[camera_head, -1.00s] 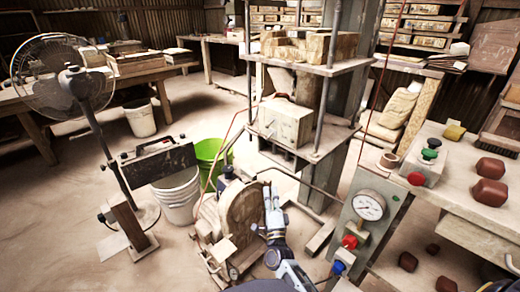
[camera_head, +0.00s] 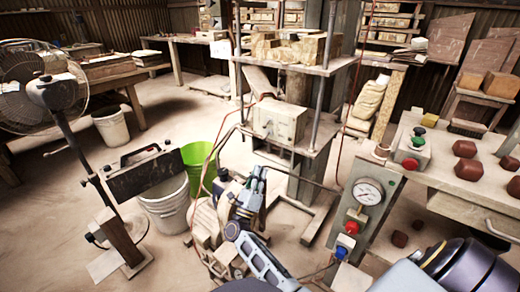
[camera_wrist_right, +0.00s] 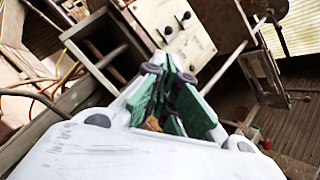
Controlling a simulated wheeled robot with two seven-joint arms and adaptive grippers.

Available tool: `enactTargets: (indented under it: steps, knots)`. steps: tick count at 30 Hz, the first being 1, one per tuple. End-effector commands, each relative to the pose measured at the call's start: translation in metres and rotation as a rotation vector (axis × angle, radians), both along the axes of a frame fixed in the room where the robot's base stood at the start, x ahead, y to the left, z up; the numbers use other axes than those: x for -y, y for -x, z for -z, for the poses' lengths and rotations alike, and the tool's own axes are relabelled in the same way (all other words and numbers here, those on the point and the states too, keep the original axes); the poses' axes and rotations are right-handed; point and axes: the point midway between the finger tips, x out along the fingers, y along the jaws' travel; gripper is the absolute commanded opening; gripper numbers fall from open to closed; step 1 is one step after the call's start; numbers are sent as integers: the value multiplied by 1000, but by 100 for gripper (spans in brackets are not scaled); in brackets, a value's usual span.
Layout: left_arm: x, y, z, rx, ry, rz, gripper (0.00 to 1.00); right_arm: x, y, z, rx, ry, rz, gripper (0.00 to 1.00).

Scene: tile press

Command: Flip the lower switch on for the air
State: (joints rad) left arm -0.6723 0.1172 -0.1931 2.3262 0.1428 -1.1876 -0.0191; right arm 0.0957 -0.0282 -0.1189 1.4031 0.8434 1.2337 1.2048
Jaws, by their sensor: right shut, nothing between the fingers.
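A pale control box (camera_head: 279,122) sits on the lower shelf of the press frame in the head view. Its switches are too small to read there. In the right wrist view the box's face (camera_wrist_right: 185,38) shows small dark knobs or switches, one (camera_wrist_right: 168,30) below and left of another (camera_wrist_right: 186,16). Which way they are set cannot be told. My right gripper (camera_head: 261,172) is below and left of the box, apart from it, fingers pointing up. In the right wrist view its green-padded fingers (camera_wrist_right: 178,88) are shut and empty. My left gripper is not in view.
Press posts and a thin red hose run beside the box. A gauge panel (camera_head: 367,192) with red and blue knobs stands right of my gripper. A green bucket (camera_head: 201,160) and white bucket (camera_head: 165,212) stand left. A workbench (camera_head: 440,165) is at right.

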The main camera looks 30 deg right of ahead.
Motion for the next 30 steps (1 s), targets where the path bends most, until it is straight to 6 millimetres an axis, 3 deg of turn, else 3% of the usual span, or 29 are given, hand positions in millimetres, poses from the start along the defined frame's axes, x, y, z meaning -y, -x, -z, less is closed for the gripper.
enactTargets:
  steps: [20, 30]
  knots:
    - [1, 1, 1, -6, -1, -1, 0, 6, 1, -4, 33, -19, 15, 0]
    - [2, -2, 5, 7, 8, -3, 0, 27, -12, -22, 35, -17, 15, 0]
